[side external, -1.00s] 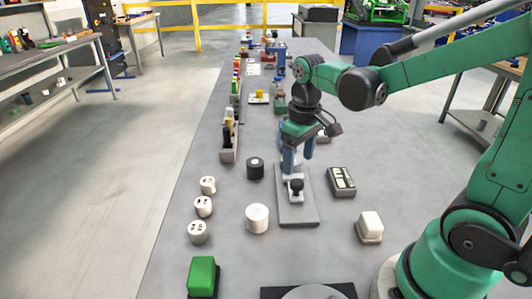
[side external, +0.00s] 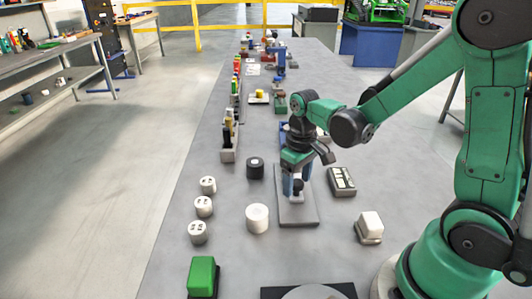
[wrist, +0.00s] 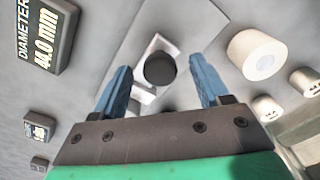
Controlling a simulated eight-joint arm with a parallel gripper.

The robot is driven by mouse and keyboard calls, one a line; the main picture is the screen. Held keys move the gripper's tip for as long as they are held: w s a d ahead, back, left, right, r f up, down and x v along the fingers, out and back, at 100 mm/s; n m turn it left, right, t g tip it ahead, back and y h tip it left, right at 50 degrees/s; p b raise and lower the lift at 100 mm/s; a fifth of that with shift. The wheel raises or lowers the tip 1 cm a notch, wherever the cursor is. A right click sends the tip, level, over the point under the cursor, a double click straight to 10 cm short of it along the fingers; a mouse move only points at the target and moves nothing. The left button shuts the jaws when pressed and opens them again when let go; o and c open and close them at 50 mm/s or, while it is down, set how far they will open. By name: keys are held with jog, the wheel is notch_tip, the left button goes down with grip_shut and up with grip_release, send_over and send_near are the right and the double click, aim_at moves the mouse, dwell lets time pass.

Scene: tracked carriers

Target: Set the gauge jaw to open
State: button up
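The gauge stands on a grey base plate (side external: 299,217), with a pale jaw slide and a round black knob (side external: 298,185). In the wrist view the knob (wrist: 160,68) lies between my two blue fingers, with a gap on each side. My gripper (side external: 297,180) is open and low over the gauge; it also shows open in the wrist view (wrist: 160,75). Whether the fingertips reach down to the knob's height is hard to tell. A readout box (side external: 342,181) right of the gauge shows "DIAMETER 44.0 mm" in the wrist view (wrist: 46,35). The jaw faces are partly hidden.
A white cylinder (side external: 257,218) and a black one (side external: 255,168) stand left of the gauge. Several small white marked cylinders (side external: 204,206) line the table's left side. A green block (side external: 202,277) is at front left, a white-topped block (side external: 369,227) at right.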

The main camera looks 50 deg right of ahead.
grip_shut()
dwell(1.2)
